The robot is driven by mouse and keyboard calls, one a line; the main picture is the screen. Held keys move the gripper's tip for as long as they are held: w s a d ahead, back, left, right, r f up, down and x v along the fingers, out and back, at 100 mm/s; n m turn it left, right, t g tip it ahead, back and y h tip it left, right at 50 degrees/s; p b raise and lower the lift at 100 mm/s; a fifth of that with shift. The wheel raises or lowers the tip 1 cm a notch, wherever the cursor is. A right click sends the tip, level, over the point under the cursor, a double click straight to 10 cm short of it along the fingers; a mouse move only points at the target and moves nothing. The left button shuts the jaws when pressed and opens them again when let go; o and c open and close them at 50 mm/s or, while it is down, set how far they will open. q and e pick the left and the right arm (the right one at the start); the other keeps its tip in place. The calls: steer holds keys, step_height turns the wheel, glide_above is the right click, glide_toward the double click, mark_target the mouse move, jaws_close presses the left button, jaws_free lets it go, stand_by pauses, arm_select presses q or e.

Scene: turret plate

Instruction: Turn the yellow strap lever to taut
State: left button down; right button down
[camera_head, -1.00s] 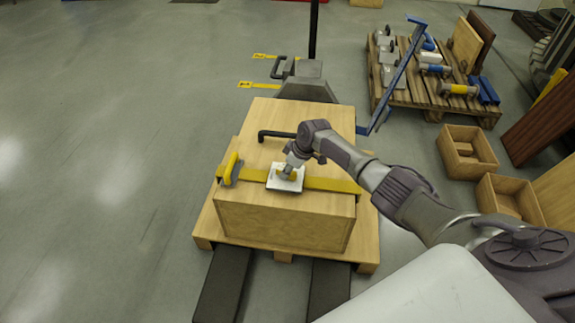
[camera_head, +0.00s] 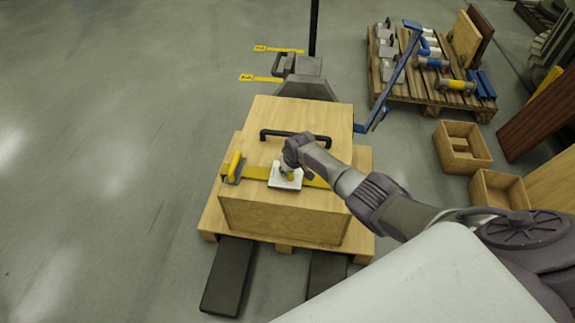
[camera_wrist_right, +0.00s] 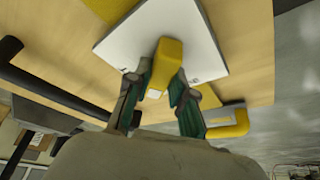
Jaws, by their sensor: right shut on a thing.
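The yellow lever (camera_wrist_right: 168,56) stands on a white square plate (camera_head: 285,178) on top of a wooden crate (camera_head: 285,222). The plate also shows in the right wrist view (camera_wrist_right: 205,62). A yellow strap (camera_head: 257,172) runs across the crate on both sides of the plate. My right gripper (camera_head: 289,172) comes down onto the plate from above. In the right wrist view its fingers (camera_wrist_right: 160,82) are shut on the lever, one on each side. In the head view the gripper hides most of the lever. My left gripper is not in view.
A yellow handle (camera_head: 235,166) stands at the strap's left end. A black bar handle (camera_head: 296,134) lies behind the plate. The crate sits on a pallet (camera_head: 212,215). Yellow floor labels (camera_head: 262,78) lie behind left. A loaded pallet and open boxes stand right; the left floor is clear.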

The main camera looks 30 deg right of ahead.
steer(key=m+h, duration=0.1)
steer(key=m, duration=0.1)
steer(key=shift+a+m+p, duration=0.15)
steer(key=shift+m+p, duration=0.25)
steer(key=shift+m, duration=0.4)
steer(key=shift+m+h, duration=0.3)
steer(key=shift+m, duration=0.1)
steer(key=shift+m+g+h, duration=0.3)
steer(key=shift+m, duration=0.4)
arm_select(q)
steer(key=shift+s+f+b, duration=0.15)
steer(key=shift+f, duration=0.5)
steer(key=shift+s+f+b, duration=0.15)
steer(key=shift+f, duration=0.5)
arm_select(e)
steer(key=shift+m+h, duration=0.3)
steer(key=shift+m, duration=0.5)
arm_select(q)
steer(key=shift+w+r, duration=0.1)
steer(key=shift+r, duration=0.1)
